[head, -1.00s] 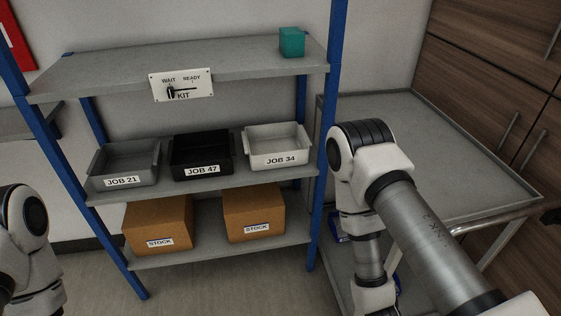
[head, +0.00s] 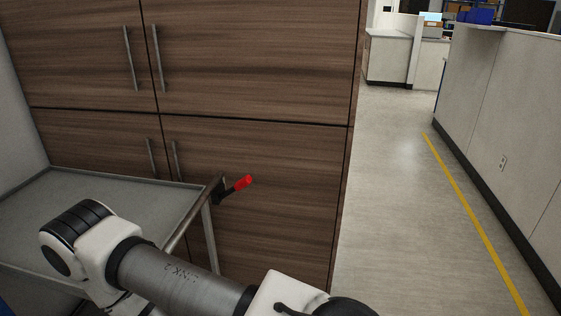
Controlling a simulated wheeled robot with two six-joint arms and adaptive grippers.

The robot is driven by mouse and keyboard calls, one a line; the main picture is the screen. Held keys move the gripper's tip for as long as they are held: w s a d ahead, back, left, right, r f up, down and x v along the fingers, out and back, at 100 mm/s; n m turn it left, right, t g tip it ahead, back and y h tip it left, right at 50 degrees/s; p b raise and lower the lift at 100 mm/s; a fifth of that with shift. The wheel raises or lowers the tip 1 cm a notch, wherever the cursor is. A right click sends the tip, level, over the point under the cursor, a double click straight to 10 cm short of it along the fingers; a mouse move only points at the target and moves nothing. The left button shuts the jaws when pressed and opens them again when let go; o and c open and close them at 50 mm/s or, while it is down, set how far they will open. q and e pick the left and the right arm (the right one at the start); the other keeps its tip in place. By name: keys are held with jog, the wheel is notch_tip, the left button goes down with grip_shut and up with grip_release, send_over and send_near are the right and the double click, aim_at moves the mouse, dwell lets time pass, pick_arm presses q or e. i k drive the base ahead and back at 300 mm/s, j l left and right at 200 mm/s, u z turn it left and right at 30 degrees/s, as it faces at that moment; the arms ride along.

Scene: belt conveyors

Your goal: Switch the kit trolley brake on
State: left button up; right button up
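The kit trolley (head: 120,190) is a grey metal trolley at the left of the head view, with a raised rim and a rail along its near right side. The brake lever (head: 238,187) has a red grip on a black mount at the trolley's right corner. The lever sticks out to the right and slightly up. My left gripper is not in view either. Part of the trolley is hidden behind my arm.
Wood-fronted cabinets (head: 255,75) with bar handles stand right behind the trolley. To the right is an open floor aisle (head: 390,210) with a yellow line (head: 470,220). A pale partition (head: 510,130) bounds it.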

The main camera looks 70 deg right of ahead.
aim_at(247, 180)
jog(key=z, duration=1.9)
